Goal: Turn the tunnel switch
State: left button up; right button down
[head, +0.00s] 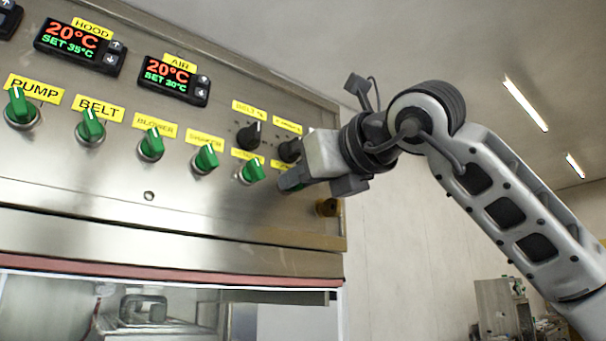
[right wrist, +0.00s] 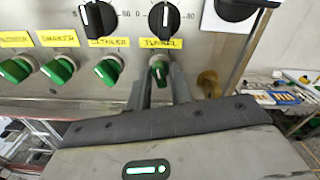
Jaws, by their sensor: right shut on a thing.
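The tunnel switch (right wrist: 159,70) is a green rotary knob under the yellow TUNNEL label (right wrist: 161,43) in the right wrist view. My right gripper (right wrist: 160,78) has one finger on each side of this knob and is shut on it. The exact angle of the knob is hard to read between the fingers. In the head view my right gripper (head: 291,183) reaches the lower right of the steel control panel (head: 170,205) from the right and hides the tunnel switch. My left gripper is not in view.
The green detailer switch (right wrist: 109,69) sits close to the left of the fingers; other green switches continue leftward. Two black dials (head: 249,135) (head: 289,150) are just above. A brass-coloured part (head: 327,207) sits near the panel's right edge. Space right of the panel is open.

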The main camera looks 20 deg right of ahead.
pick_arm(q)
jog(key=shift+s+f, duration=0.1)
pick_arm(e)
jog(key=shift+n, duration=1.6)
jog(key=c, duration=1.5)
grip_release()
jog(key=shift+s, duration=0.1)
pick_arm(q)
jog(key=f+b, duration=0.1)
jog(key=b, duration=0.1)
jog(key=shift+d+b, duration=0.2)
jog(key=shift+b, duration=0.2)
pick_arm(e)
jog(key=v, duration=1.5)
jog(key=shift+s+d, duration=0.15)
jog(key=shift+s, duration=0.25)
